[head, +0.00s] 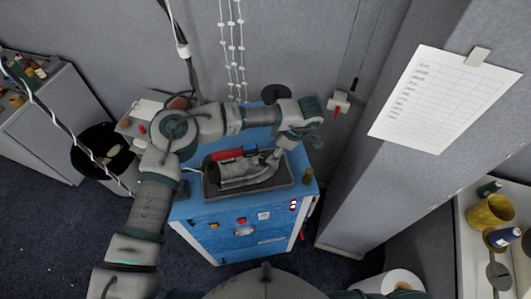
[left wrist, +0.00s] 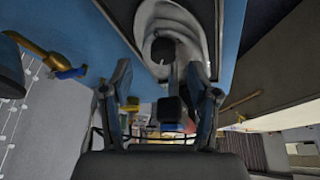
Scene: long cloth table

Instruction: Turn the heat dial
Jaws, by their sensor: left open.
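The blue cabinet (head: 218,238) stands against the wall, with small controls on its front. A pale round piece (head: 244,231) low on that front may be the heat dial; I cannot tell for sure. A red control (head: 241,220) sits just above it. My left arm reaches across the cabinet top from the left. My left gripper (head: 298,138) is above the right rear part of the top, away from the front controls. In the left wrist view its fingers (left wrist: 163,88) stand apart with no object clearly held. My right gripper does not show.
A dark tray (head: 207,190) with a grey metal piece (head: 245,172) and a red item (head: 228,154) lies on the cabinet top. A wall switch (head: 338,102) is behind right. A black bin (head: 100,150) stands left; a cluttered shelf (head: 472,235) stands right.

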